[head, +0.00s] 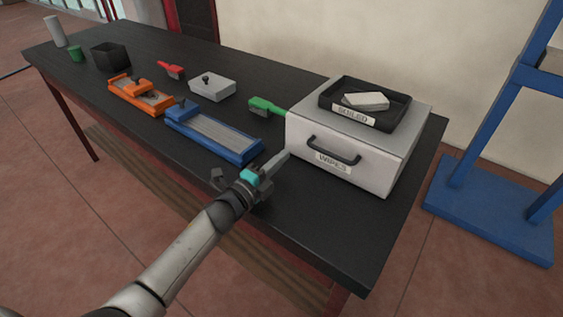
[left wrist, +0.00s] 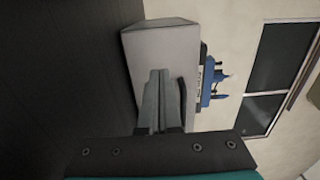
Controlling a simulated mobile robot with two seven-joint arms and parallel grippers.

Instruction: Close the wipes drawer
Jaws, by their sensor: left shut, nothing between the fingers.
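The wipes drawer (head: 322,164) is the white front of a box on the black table, with a dark handle (head: 333,150) and a "WIPES" label. Its front looks flush with the box, with no gap that I can make out. My left gripper (head: 281,159) is shut and empty, its fingertips close to the left part of the drawer front; I cannot tell whether they touch. In the left wrist view the shut fingers (left wrist: 158,100) point at the box (left wrist: 160,50), with the handle (left wrist: 182,100) just right of them. My right gripper is not in view.
A black "SOILED" tray (head: 385,118) with a white block sits on the box. A green-handled brush (head: 266,107), a blue tray (head: 215,138), an orange tray (head: 140,95) and a grey box (head: 212,88) lie left on the table (head: 300,222). A blue rack (head: 485,215) stands right.

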